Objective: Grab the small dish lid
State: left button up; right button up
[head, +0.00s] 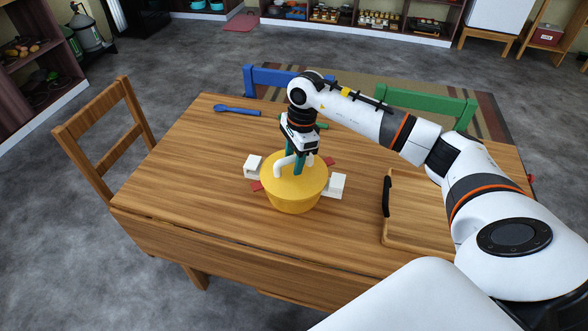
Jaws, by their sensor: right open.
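A round yellow dish (294,202) with white side handles stands near the middle of the wooden table. Its yellow lid (312,184) is on top and carries a white arched handle (281,165). My right gripper (297,164) points down over the lid with its teal fingers at the handle. The fingers are open and partly overlap the handle in the picture; whether they touch it I cannot tell. My left gripper is not in view.
A blue spoon (237,110) lies at the far left of the table (190,190). A cutting board (415,215) lies on the right, partly under my arm. Wooden (95,140), blue (262,75) and green (430,102) chairs surround the table.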

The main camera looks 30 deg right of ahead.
jog(key=shift+c, duration=0.5)
grip_shut()
